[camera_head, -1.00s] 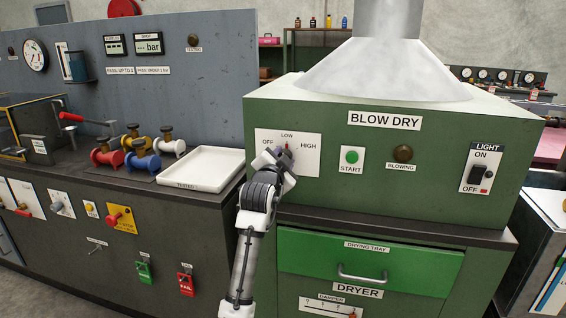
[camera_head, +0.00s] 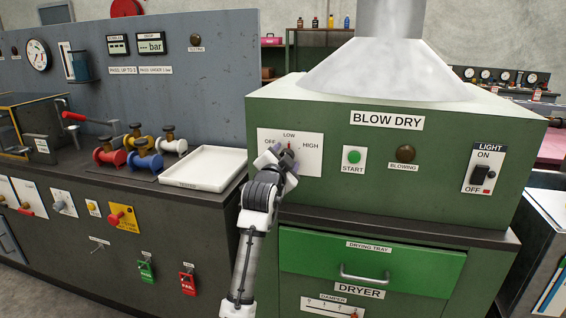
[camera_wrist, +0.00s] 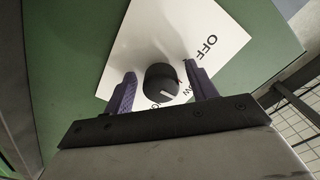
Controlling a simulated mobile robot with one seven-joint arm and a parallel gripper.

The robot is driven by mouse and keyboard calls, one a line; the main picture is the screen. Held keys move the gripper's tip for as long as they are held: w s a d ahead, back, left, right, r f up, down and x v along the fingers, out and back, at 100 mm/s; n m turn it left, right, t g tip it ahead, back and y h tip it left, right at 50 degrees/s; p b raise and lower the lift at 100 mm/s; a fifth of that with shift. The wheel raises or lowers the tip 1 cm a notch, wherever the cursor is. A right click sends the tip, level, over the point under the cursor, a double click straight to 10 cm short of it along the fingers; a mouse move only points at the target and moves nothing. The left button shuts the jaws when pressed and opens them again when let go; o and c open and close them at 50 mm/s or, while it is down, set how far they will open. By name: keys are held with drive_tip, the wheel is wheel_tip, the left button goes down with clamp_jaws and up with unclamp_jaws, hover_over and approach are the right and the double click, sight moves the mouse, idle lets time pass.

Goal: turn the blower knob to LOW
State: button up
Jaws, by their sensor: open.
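The blower knob (camera_wrist: 162,80) is a round black knob with a white line on its face, on a white plate (camera_head: 308,162) labelled OFF, LOW and HIGH. In the head view my gripper (camera_head: 282,157) hides most of the knob, and a red mark shows just under the word LOW. In the wrist view my gripper (camera_wrist: 163,90) is open, one purple finger on each side of the knob, with visible gaps. A bit of red shows between the knob and the right finger, on the side of the partly hidden LOW label.
The green BLOW DRY housing (camera_head: 420,185) carries a green START button (camera_head: 354,156), a BLOWING lamp (camera_head: 405,153) and a LIGHT switch (camera_head: 480,174). The drying tray drawer (camera_head: 315,252) is below. A white tray (camera_head: 240,160) and several spools stand on the left counter.

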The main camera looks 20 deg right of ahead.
drive_tip(key=b+v, duration=0.2)
drive_tip(key=v, duration=1.1)
drive_tip(key=shift+s+a, duration=0.25)
drive_tip(key=shift+s, duration=0.05)
